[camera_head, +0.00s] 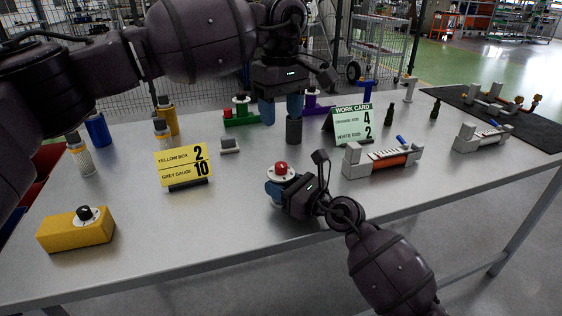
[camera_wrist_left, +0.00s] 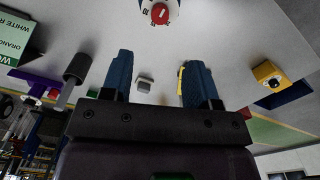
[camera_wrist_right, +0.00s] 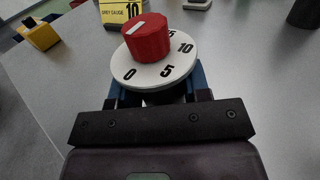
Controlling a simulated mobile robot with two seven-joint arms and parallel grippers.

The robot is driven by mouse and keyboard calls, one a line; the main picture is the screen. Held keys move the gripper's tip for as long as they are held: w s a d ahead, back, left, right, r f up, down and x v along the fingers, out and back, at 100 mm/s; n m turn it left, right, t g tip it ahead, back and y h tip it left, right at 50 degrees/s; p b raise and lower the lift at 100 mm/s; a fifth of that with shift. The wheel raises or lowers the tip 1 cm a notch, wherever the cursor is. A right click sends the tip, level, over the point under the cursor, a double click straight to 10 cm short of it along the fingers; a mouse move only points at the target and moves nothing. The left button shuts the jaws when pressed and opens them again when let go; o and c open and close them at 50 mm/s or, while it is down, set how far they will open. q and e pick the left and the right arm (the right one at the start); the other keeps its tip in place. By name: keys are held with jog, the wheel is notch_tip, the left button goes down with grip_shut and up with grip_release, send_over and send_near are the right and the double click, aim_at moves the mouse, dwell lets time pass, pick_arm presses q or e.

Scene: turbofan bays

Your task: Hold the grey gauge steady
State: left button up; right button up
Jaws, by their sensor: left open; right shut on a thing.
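The grey gauge is in my right gripper (camera_head: 275,188). It has a white dial (camera_wrist_right: 152,70) with a red knob (camera_wrist_right: 147,38). The red knob also shows in the head view (camera_head: 281,168) and at the top of the left wrist view (camera_wrist_left: 160,15). The dial numbers 0, 5 and 10 are readable; I cannot tell surely which one the white mark on the knob points to. My right gripper is shut around the gauge below its dial; its body is mostly hidden. My left gripper (camera_head: 281,107) is open and empty, fingers down, behind the gauge.
A yellow card (camera_head: 185,167) reads yellow box 2, grey gauge 10. A green work card (camera_head: 352,124) stands behind right. A dark cylinder (camera_head: 293,131) stands below my left gripper. A yellow box (camera_head: 76,232) with a black knob is at the front left. A grey fixture (camera_head: 383,160) is at right.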

aim_at(281, 165)
pick_arm(q)
jog(key=shift+m, duration=0.7)
notch_tip(281, 165, down, 12)
jog(key=c, duration=0.9)
jog(key=shift+c, duration=0.2)
